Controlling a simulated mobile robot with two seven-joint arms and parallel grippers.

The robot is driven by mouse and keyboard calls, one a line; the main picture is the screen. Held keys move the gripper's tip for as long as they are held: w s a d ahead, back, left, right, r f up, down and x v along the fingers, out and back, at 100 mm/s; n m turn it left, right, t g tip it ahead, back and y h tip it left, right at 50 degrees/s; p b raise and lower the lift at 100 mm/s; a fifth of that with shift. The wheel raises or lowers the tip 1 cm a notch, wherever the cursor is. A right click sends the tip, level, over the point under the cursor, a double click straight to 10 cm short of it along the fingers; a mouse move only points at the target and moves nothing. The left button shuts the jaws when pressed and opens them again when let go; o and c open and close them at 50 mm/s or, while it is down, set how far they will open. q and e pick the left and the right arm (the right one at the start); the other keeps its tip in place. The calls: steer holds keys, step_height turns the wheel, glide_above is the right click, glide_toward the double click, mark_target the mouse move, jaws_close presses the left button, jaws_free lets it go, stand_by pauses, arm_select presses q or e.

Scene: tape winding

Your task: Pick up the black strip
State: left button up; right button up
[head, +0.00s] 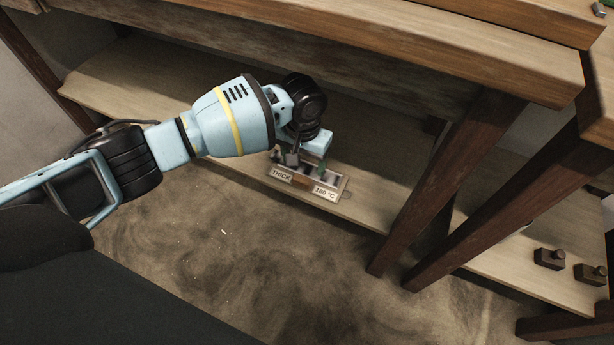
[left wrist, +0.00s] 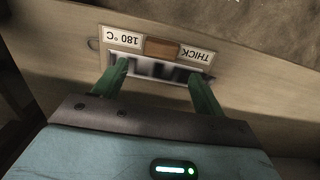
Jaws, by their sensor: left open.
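A small tray (head: 346,194) labelled THICK and 180 °C lies on the low wooden shelf; it also shows upside down in the left wrist view (left wrist: 216,57). Dark strip-like pieces (left wrist: 152,70) lie in it, blurred, so I cannot tell one black strip apart for sure. My left gripper (head: 307,163) is right over the tray in the head view. In the left wrist view its green fingers (left wrist: 157,76) are spread wide on either side of the dark pieces, with nothing held. The gripper hides part of the tray in the head view. My right gripper is out of view.
A thick wooden bench top (head: 400,50) overhangs the shelf (head: 215,107). Dark wooden legs (head: 450,175) stand to the right of the tray. Small dark blocks with knobs (head: 549,259) sit on the shelf at the lower right. The floor in front is clear.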

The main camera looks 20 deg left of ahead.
mark_target(303, 176)
arm_select(q)
steer(key=f+b, duration=0.2)
steer(key=f, duration=0.1)
steer(key=f+b, duration=0.1)
steer(key=f, duration=0.1)
steer(key=shift+s, duration=0.25)
steer(key=shift+r, duration=0.1)
steer(key=shift+c, duration=0.4)
steer(key=c, duration=1)
steer(key=shift+d+r, duration=0.1)
steer(key=shift+c, duration=0.2)
